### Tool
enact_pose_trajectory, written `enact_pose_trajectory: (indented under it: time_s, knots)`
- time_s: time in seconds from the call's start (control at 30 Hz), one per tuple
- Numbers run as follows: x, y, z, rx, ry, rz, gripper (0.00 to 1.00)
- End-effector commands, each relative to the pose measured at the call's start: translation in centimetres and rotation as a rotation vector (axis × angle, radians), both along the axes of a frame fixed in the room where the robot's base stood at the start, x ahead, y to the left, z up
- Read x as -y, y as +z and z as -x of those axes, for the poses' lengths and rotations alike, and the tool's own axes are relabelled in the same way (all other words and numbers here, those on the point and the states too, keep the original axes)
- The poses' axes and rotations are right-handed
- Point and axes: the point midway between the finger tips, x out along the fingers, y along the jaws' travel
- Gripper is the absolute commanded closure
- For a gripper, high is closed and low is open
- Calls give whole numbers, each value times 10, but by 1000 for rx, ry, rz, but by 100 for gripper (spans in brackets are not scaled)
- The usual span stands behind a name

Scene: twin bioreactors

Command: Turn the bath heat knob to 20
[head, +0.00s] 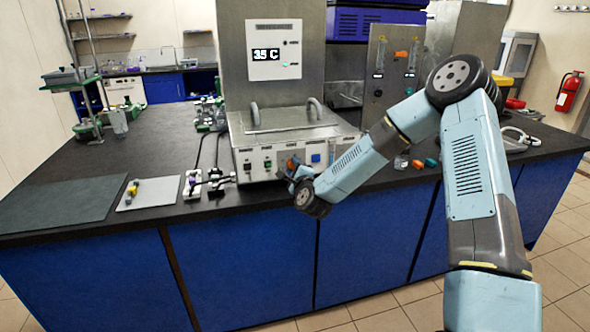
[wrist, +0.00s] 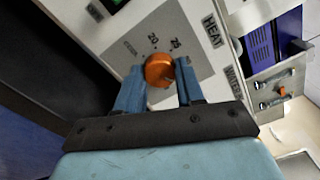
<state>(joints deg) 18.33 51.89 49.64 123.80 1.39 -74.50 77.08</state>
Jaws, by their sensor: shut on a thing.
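The bath heat knob (wrist: 158,71) is a round orange knob on a grey dial plate (wrist: 118,59) marked 20 and 25, with a HEAT label (wrist: 212,29) beside it. My gripper (wrist: 160,73) is shut on the knob, one blue finger on each side. In the head view the knob (head: 293,162) shows as a small orange patch on the front of the bath unit (head: 285,121), partly hidden by my gripper (head: 291,172). The display (head: 266,54) above reads 35 C. I cannot make out which mark the knob points at.
The dark bench top (head: 150,150) spreads left, with a grey mat (head: 60,205) and a small white board (head: 150,193). Clamp-like fittings (head: 205,183) stand left of the bath unit. Small coloured pieces (head: 415,163) lie to its right.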

Motion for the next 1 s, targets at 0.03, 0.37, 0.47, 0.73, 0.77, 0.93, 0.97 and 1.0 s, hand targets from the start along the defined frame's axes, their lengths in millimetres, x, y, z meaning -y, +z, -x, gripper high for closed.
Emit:
enact_pose_trajectory:
  time_s: [0.03,0.37,0.47,0.73,0.77,0.93,0.97,1.0]
  knots:
    - [-1,-1,1,7,2,37,93]
    - [-3,-2,2,91,6,333,93]
    - [-3,-3,2,116,6,424,93]
    - [-3,-4,2,186,8,671,93]
    - [-4,-4,3,194,8,700,93]
    - [-4,-5,3,237,10,855,93]
    - [-4,-6,3,245,10,881,93]
    - [-4,-6,3,256,11,918,93]
